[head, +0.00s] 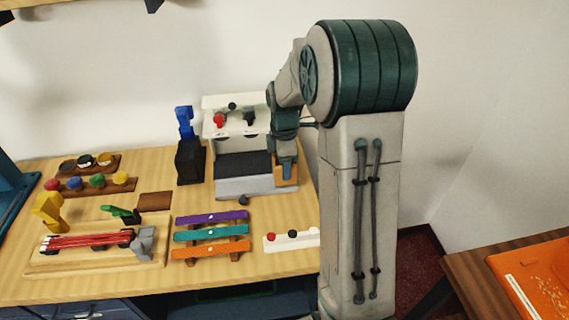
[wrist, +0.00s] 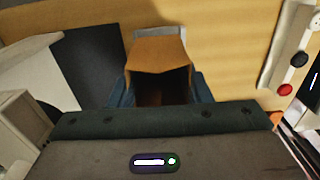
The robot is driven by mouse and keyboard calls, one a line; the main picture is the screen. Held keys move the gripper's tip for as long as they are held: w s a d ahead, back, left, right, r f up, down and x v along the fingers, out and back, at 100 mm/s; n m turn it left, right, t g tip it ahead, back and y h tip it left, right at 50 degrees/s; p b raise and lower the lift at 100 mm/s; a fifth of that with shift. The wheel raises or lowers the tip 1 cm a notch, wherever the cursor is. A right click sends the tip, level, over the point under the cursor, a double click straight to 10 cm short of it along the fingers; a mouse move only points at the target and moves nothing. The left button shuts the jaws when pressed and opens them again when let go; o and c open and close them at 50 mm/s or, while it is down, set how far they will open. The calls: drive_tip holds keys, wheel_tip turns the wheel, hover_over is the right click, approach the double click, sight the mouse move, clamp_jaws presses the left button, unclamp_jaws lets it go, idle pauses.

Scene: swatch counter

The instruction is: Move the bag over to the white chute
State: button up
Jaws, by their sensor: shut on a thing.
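My gripper (head: 288,166) points down at the right side of the white chute unit and is shut on the bag. The bag (head: 288,183) is orange-brown and partly hidden by the gripper in the head view. In the wrist view, the bag (wrist: 158,53) sits between the two blue fingers (wrist: 160,92), with a dark opening towards the camera. The white chute (head: 262,102) has a white upper body with red and black knobs, a dark sloped panel and a grey front lip. I cannot tell whether the bag touches the counter.
A black stand with a blue top (head: 185,125) is left of the chute. Purple, teal and orange bars (head: 211,233) and a white strip with buttons (head: 290,241) lie in front. A wooden board with red rods (head: 90,262) is at left. An orange tray (head: 535,278) is at far right.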

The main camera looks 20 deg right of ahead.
drive_tip(key=shift+f+b, duration=0.45)
drive_tip(key=shift+f, duration=0.2)
idle(0.7)
drive_tip(key=o, duration=1.1)
wheel_tip(320, 180, up, 14)
drive_tip(key=shift+f, duration=0.1)
drive_tip(key=s+a+f+m+t, duration=0.1)
drive_tip(key=s+a+f+m, duration=0.1)
drive_tip(key=s+m, duration=0.6)
drive_tip(key=s+a+f+m+t, duration=0.1)
drive_tip(key=s+a+m, duration=0.3)
drive_tip(key=s+m, duration=0.4)
drive_tip(key=s+f, duration=0.1)
drive_tip(key=s, duration=0.4)
drive_tip(key=shift+s+a+t, duration=0.4)
